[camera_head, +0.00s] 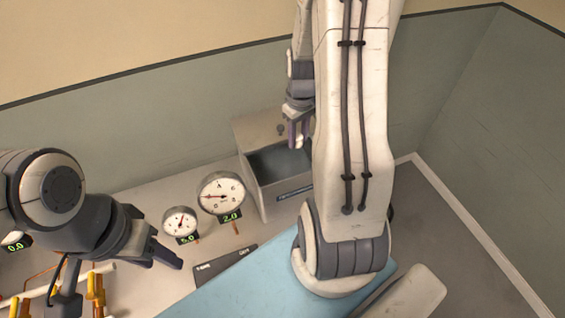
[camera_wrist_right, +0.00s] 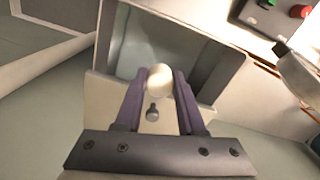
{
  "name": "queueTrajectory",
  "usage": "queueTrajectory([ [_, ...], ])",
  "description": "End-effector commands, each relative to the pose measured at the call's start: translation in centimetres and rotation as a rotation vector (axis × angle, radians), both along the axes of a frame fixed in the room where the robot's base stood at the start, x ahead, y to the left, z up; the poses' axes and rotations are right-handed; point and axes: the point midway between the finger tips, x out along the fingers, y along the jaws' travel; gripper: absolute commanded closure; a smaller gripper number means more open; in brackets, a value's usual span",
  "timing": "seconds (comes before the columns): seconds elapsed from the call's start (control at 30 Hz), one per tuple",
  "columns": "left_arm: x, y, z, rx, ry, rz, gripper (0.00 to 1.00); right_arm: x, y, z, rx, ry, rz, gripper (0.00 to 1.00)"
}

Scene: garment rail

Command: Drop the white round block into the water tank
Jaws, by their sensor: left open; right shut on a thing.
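The white round block (camera_wrist_right: 159,80) is between the fingers of my right gripper (camera_wrist_right: 158,88) in the right wrist view. The water tank (camera_head: 284,191) is a grey open-topped box near the back wall, partly hidden by my right arm. Its open inside and rim (camera_wrist_right: 228,72) lie beyond the block in the wrist view. My left gripper (camera_head: 168,252) is open and empty at the lower left, away from the tank.
Two round gauges, a larger one (camera_head: 221,193) and a smaller one (camera_head: 180,221), stand left of the tank. A dark labelled bar (camera_head: 224,266) lies in front of them. Orange and white pipes (camera_head: 93,290) are at the lower left. A blue surface (camera_head: 240,288) is in front.

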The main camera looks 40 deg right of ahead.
Motion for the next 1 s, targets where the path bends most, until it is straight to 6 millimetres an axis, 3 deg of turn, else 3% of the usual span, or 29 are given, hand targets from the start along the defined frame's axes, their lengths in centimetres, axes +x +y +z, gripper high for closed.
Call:
queueTrajectory([
  [0.33, 0.0, 0.0, -3.9, 0.000, 0.000, -0.003, 0.50, 0.0, 0.0, -4.5, 0.001, 0.002, 0.000, 1.00],
  [0.73, 0.0, 0.0, -4.3, 0.000, 0.000, -0.003, 0.50, 0.0, 0.0, -5.1, 0.000, 0.000, 0.000, 1.00],
  [0.77, 0.0, 0.0, -4.3, 0.000, 0.000, -0.003, 0.50, 0.0, 0.0, -5.1, 0.000, 0.000, 0.000, 0.50],
  [0.8, 0.0, 0.0, -4.3, 0.000, 0.000, -0.003, 0.50, 0.0, 0.0, -5.1, 0.000, 0.000, 0.000, 0.35],
  [0.83, 0.0, 0.0, -4.3, 0.000, 0.000, -0.003, 0.50, 0.0, 0.0, -5.1, 0.000, 0.000, 0.000, 0.26],
  [1.0, 0.0, 0.0, -4.3, 0.000, 0.000, -0.003, 0.50, 0.0, 0.0, -5.1, 0.000, 0.000, 0.000, 0.26],
])
